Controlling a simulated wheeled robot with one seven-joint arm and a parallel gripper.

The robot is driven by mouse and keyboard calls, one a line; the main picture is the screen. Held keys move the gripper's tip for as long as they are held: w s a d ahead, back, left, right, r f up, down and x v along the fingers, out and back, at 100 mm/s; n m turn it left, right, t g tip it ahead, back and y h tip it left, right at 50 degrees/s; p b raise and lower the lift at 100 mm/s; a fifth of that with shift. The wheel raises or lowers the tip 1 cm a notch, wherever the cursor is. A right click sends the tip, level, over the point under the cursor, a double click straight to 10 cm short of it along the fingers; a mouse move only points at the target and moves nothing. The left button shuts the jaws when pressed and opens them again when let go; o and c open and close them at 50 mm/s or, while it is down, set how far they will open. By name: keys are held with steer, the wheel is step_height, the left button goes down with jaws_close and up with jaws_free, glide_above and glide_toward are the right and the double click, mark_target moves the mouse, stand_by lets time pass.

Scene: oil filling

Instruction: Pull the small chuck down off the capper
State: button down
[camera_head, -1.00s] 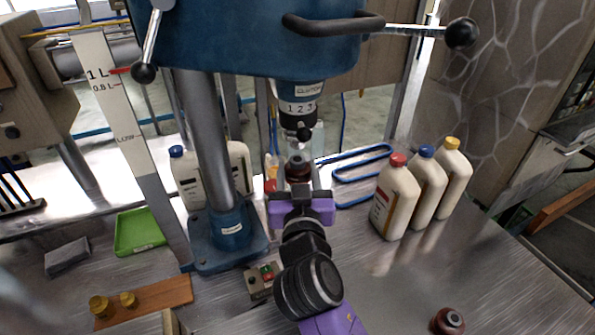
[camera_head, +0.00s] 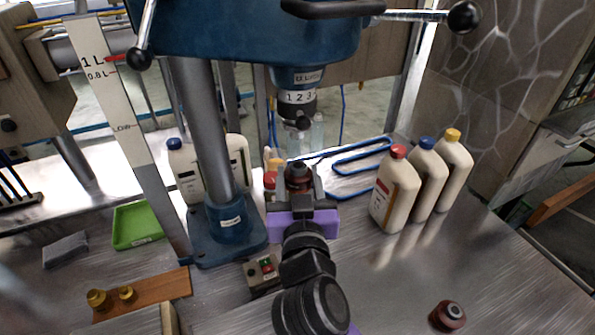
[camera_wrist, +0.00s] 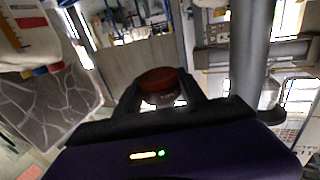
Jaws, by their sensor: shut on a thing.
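The capper (camera_head: 240,35) is a blue machine on a grey column, with a numbered collar (camera_head: 297,97) and a dark spindle end (camera_head: 302,122) below it. My gripper (camera_head: 299,194) is under the spindle, shut on a small dark chuck with a reddish-brown band (camera_head: 298,174). The chuck is upright between the fingers and apart from the spindle, with a visible gap above it. In the wrist view the chuck's reddish-brown end (camera_wrist: 160,78) shows between the black fingers of my gripper (camera_wrist: 168,98).
A similar dark red chuck (camera_head: 447,315) stands on the metal table at the front right. Several bottles (camera_head: 395,190) stand right of my gripper, and a blue hose loop (camera_head: 360,158) lies behind. A green tray (camera_head: 138,226) and a control box (camera_head: 262,274) are to the left.

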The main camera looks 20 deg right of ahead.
steer(key=b+v, duration=0.2)
steer(key=v, duration=0.6)
steer(key=shift+s, duration=0.3)
steer(key=shift+a+r, duration=0.1)
stand_by(0.5)
